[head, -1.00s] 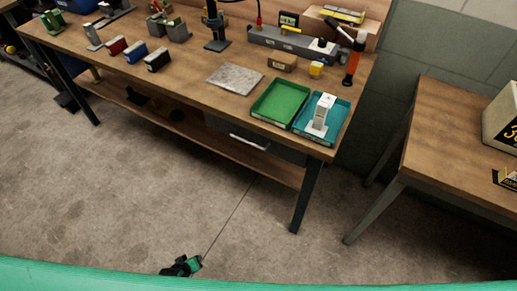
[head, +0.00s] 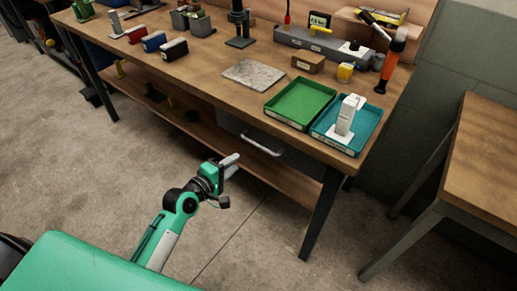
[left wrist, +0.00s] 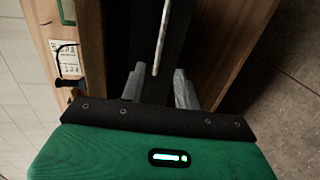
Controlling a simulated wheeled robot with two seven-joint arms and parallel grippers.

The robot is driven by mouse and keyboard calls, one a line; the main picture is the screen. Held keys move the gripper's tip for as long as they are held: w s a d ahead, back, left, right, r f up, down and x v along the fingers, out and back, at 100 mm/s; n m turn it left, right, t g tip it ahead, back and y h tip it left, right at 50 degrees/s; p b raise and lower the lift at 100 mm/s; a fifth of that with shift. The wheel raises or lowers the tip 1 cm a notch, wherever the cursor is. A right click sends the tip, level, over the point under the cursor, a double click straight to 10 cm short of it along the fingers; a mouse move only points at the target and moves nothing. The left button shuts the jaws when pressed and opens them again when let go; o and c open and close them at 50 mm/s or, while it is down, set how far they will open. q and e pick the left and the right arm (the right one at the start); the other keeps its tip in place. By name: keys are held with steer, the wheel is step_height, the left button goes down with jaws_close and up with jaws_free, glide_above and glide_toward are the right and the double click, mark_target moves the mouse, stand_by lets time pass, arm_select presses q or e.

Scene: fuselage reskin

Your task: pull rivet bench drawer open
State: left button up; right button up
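The rivet bench drawer (head: 232,124) is a dark grey box under the right part of the bench top, and it looks closed. Its pale bar handle (head: 262,146) runs across the front. My left gripper (head: 237,165) is left of the handle and in front of the bench, apart from the handle, with fingers pointing toward it. In the left wrist view the gripper (left wrist: 160,86) is open and empty. The pale handle (left wrist: 161,38) lies ahead, lined up with the gap between the fingers, against the dark drawer front. My right gripper is not in view.
The bench top (head: 210,75) holds a green tray (head: 300,103), a teal tray (head: 366,131) with a white device, and a metal plate (head: 254,74). A lower shelf (head: 290,184) and a dark leg (head: 322,215) are near. Another table (head: 490,170) stands right. The floor in front is clear.

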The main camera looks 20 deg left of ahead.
arm_select(q)
steer(key=x, duration=1.2)
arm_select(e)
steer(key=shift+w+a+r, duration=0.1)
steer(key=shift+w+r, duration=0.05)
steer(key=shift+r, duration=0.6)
arm_select(q)
steer(key=shift+w, duration=0.1)
jaws_close()
